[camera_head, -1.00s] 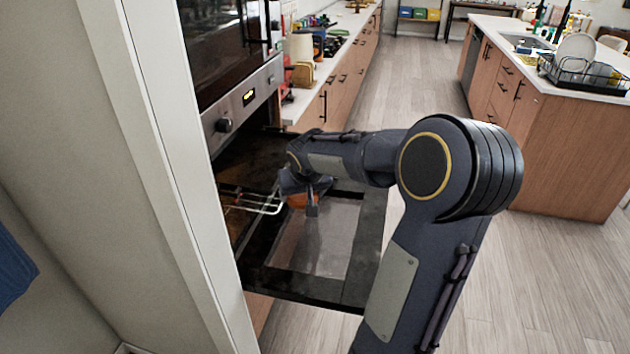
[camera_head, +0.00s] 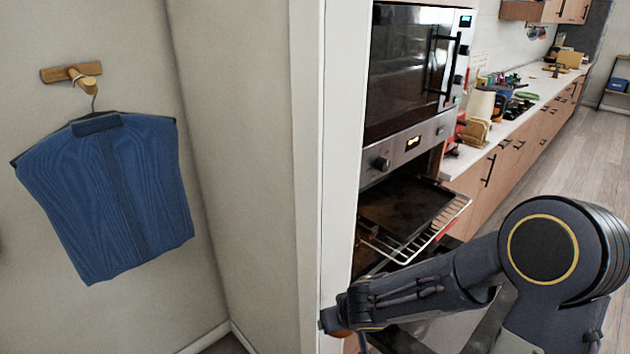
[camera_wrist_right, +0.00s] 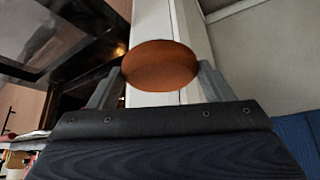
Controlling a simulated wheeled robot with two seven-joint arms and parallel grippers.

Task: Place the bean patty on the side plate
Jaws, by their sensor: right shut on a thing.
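The bean patty (camera_wrist_right: 160,66) is a round, orange-brown disc in the right wrist view. My right gripper (camera_wrist_right: 163,76) is shut on it, with one finger at each side. In the head view the right gripper (camera_head: 336,322) is low, by the white wall edge beside the oven, and only a small orange-brown part of the patty (camera_head: 343,333) shows below it. The side plate cannot be made out in these views. My left gripper is not in view.
The oven (camera_head: 400,205) is open, with a wire rack (camera_head: 440,225) sticking out. A white wall edge (camera_head: 335,150) stands close to my right gripper. A blue garment (camera_head: 105,200) hangs on the left wall. A cluttered counter (camera_head: 540,95) runs back at the right.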

